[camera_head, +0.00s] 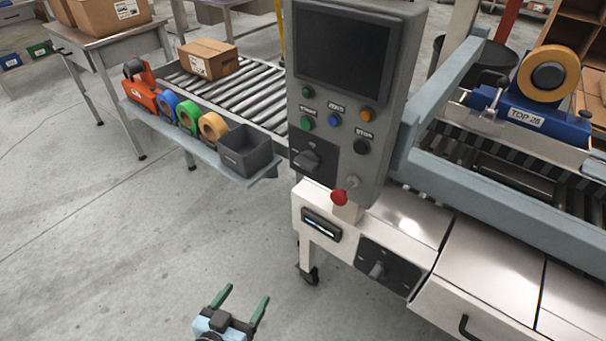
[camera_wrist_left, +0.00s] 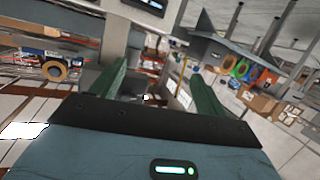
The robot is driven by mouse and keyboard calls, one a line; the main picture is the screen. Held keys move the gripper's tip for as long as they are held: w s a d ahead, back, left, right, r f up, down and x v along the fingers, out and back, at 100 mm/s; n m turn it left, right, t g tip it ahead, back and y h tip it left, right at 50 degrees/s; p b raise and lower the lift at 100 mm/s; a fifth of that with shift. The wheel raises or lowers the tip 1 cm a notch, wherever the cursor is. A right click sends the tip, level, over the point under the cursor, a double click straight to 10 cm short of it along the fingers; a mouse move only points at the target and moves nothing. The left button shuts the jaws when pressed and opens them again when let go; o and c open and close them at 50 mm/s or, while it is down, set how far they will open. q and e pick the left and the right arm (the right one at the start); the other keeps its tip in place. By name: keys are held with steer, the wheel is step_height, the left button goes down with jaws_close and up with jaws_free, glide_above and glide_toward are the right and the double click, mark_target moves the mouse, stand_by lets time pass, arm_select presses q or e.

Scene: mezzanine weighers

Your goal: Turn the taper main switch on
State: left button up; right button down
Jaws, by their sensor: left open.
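The taper is a pale machine with a grey control panel (camera_head: 345,100). A black plate with a rotary knob (camera_head: 377,270) sits low on its white front body. A second black plate with a knob (camera_head: 307,160) sits on the control panel, left of a red mushroom button (camera_head: 339,197). No readable label tells me which knob is the main switch. My left gripper (camera_head: 241,303) is open and empty, its green fingers apart, low and left of the lower knob, touching nothing. Its fingers also show in the left wrist view (camera_wrist_left: 157,70). My right gripper is not in view.
A small lit display (camera_head: 322,229) sits beside the lower knob. A shelf with tape rolls (camera_head: 212,126) and a dark bin (camera_head: 247,150) juts out left of the panel. A roller conveyor (camera_head: 235,88) carries a carton (camera_head: 208,58). The floor at left is clear.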

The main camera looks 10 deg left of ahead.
arm_select(q)
steer(key=w+d+r+m+t+h+b, duration=0.1)
steer(key=w+r+t+b, duration=0.1)
steer(key=w, duration=0.3)
steer(key=w+d+r+t+h+b, duration=0.1)
steer(key=w+d+r+h, duration=0.15)
steer(key=w, duration=0.25)
steer(key=m+t+h+b, duration=0.2)
steer(key=m+h+b, duration=0.1)
steer(key=h+b, duration=0.15)
glide_toward(303, 168)
steer(key=w, duration=0.1)
steer(key=shift+p+x, duration=0.45)
steer(key=shift+x, duration=3.95)
steer(key=shift+s+d+r, duration=0.1)
steer(key=shift+s+d, duration=0.05)
steer(key=shift+s, duration=0.05)
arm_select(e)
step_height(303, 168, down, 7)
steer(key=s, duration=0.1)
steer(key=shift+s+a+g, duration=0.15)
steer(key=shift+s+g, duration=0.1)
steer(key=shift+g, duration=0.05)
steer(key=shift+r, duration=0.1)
arm_select(q)
steer(key=c, duration=1)
